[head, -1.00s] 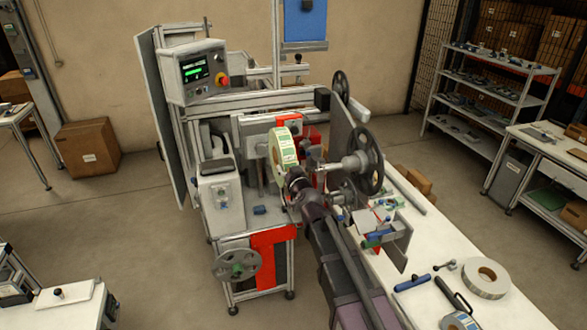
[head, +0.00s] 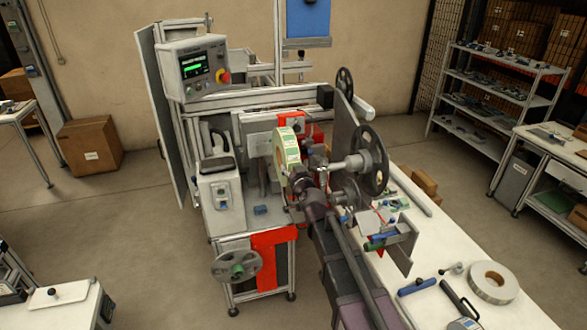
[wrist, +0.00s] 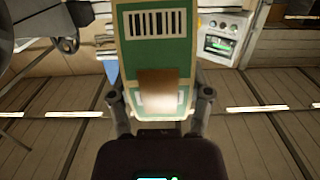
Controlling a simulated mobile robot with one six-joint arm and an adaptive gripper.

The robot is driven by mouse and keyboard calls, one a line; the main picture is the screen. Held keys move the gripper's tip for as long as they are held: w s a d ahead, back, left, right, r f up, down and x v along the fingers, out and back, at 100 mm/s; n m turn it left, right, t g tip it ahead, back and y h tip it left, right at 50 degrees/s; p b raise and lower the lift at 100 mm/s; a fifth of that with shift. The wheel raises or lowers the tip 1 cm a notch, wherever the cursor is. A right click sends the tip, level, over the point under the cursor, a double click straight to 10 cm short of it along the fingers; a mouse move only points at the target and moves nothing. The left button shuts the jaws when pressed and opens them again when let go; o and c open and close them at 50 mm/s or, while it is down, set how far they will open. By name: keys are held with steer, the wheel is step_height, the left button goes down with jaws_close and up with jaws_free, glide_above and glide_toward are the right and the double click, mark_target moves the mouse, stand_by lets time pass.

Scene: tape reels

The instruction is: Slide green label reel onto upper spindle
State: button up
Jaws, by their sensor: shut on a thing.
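The green label reel (head: 286,153) is upright, its face turned partly left, in front of the machine's frame in the head view. In the wrist view the green label reel (wrist: 152,60) fills the upper middle, with a barcode panel on its green edge. My gripper (head: 303,178) is shut on it, one finger on each side in the wrist view (wrist: 160,100). A spindle with a grey hub (head: 354,165) and dark spoked wheel (head: 373,160) is just right of the reel; the reel appears apart from it. Whether this is the upper spindle I cannot tell.
The machine's control box (head: 195,68) is at upper left of the frame. A lower handwheel (head: 236,267) sticks out in front. The white bench (head: 440,245) at right holds a loose white reel (head: 493,282), tools and small parts.

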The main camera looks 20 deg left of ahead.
step_height(320, 180, down, 8)
steer(key=b, duration=0.7)
steer(key=shift+r, duration=0.25)
steer(key=shift+w+d, duration=0.1)
steer(key=shift+d, duration=0.15)
steer(key=w+d, duration=0.2)
steer(key=d, duration=0.1)
stand_by(0.7)
steer(key=shift+r, duration=0.1)
stand_by(0.4)
steer(key=shift+d, duration=0.15)
steer(key=w+d, duration=0.7)
steer(key=d, duration=0.3)
stand_by(2.2)
stand_by(0.5)
steer(key=shift+w+d, duration=0.65)
steer(key=shift+d, duration=0.35)
steer(key=shift+w+d, duration=0.65)
steer(key=shift+d, duration=0.35)
